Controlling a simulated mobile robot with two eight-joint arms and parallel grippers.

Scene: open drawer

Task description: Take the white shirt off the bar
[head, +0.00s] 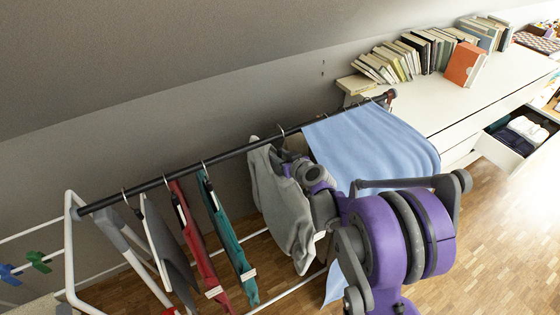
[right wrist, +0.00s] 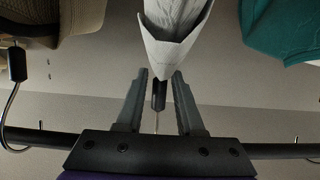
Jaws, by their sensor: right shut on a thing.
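The white shirt (head: 283,205) looks pale grey in the head view and hangs near the bar's right part, beside my right arm. In the head view the right gripper (head: 291,153) is just below the dark bar (head: 240,149), mostly hidden by my wrist. My left gripper is in no view.
Red (head: 190,225) and teal (head: 226,235) garments hang left of the shirt. A blue cloth (head: 370,140) drapes over the bar on the right. A beige garment (right wrist: 65,20) is close at left in the wrist view. A white cabinet (head: 480,95) with books stands behind right.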

